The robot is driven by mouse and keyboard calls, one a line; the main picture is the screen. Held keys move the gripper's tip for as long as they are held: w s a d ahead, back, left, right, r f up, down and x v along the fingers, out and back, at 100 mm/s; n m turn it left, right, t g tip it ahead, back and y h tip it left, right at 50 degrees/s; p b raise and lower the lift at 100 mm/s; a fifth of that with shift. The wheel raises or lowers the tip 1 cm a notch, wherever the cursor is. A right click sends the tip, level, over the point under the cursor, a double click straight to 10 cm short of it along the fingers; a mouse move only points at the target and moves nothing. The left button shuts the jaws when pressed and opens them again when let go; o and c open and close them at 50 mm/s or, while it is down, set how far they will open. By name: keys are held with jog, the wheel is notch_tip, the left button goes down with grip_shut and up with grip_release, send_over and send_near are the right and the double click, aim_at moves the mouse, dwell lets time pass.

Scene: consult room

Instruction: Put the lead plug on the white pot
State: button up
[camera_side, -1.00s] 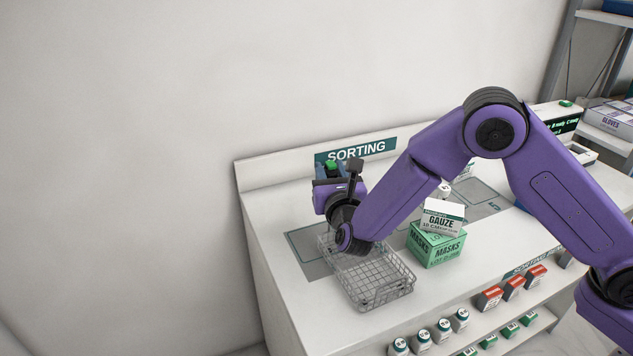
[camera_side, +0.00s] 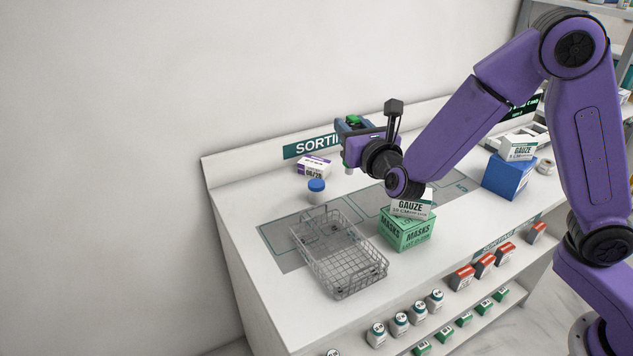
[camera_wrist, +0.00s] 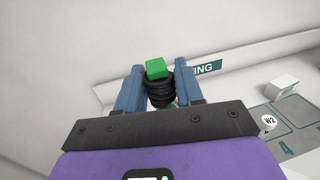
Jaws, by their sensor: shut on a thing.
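My gripper (camera_wrist: 160,85) is shut on a plug with a green block top and a black ridged body, apparently the lead plug (camera_wrist: 158,69). The plug sits between the two blue fingers; its green top also shows in the side view (camera_side: 353,119). The gripper is raised above the counter near the SORTING sign.
A wire basket (camera_side: 346,285) lies on the counter's front left. A green masks box (camera_side: 407,236) with a gauze box (camera_side: 411,210) on top stands under my arm. A blue box (camera_side: 509,177) is further right. A small white and purple box (camera_side: 313,167) is near the wall.

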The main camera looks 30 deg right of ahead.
jog(key=w+f, duration=0.2)
jog(key=w, duration=0.7)
jog(key=w+f, duration=0.5)
jog(key=f, duration=0.4)
jog(key=shift+y, duration=0.3)
jog(key=shift+a+f, duration=0.1)
jog(key=shift+f, duration=0.1)
jog(key=o, duration=1)
